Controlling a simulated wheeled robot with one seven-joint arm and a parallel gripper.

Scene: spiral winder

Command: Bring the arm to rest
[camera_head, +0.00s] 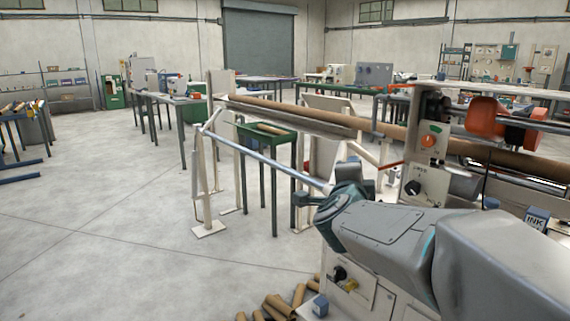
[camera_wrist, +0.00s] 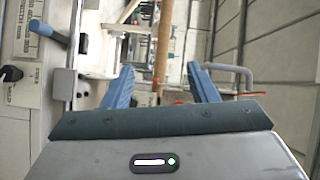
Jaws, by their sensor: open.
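My arm reaches in from the lower right of the head view, in front of the spiral winder (camera_head: 427,186). In that view the fingertips of my gripper cannot be made out. In the wrist view my gripper (camera_wrist: 162,84) has its two blue fingers spread wide with nothing held between them. A long brown tube (camera_wrist: 162,50) shows beyond the fingers, apart from them. In the head view a long brown tube (camera_head: 300,116) runs from the winder towards the back left. A blue lever (camera_wrist: 48,32) on a pale panel stands left of the fingers in the wrist view.
A green stand (camera_head: 258,139) with a short tube on it stands beside a grey rail (camera_head: 265,160). Several loose brown tubes (camera_head: 281,304) lie on the floor by the winder's base. Workbenches stand farther back. The floor (camera_head: 110,220) at left is mostly clear.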

